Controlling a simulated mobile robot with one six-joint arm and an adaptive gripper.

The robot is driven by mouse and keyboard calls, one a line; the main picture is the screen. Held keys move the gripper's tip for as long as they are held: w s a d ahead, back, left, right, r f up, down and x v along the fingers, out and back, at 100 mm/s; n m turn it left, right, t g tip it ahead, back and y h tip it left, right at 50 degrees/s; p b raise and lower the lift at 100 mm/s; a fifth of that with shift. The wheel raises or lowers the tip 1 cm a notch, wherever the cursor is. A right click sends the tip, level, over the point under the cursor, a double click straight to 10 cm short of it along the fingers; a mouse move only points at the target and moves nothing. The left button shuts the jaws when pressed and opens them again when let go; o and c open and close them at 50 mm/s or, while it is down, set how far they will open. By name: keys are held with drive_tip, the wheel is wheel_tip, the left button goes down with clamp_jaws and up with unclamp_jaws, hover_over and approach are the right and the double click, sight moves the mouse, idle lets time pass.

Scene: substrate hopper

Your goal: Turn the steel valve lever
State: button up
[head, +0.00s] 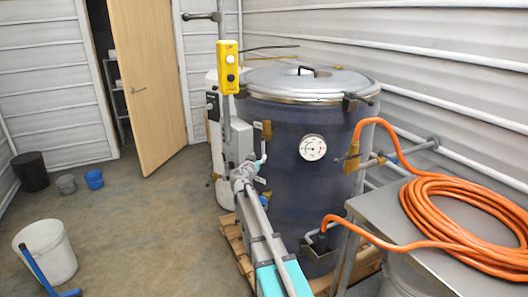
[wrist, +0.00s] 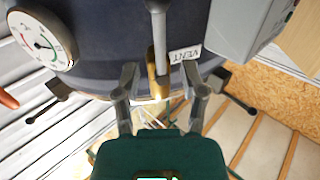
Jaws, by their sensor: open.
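The steel valve lever (wrist: 158,35) shows in the wrist view as a grey bar running up from a brass valve body (wrist: 161,84) on the dark vessel. A white label reading VENT (wrist: 185,54) is beside it. My gripper (wrist: 160,78) is open, its two fingers apart on either side of the brass body and the lever's lower end. I see no clear contact, and the depth between them is hard to judge. In the head view, brass shows on the left side of the vessel (head: 290,190), near the end of my arm; the lever is not clear there.
A round gauge (wrist: 40,42) is left of the lever, and a grey box (wrist: 240,25) is close on its right. A yellow control box (head: 228,68) stands by the vessel. An orange hose (head: 440,205) lies on a steel table at right. The left floor has buckets (head: 48,252).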

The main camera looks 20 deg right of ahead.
sight(263, 151)
drive_tip(key=x, duration=0.6)
drive_tip(key=shift+w+d, duration=0.15)
clamp_jaws()
drive_tip(key=shift+d, duration=0.15)
idle(0.4)
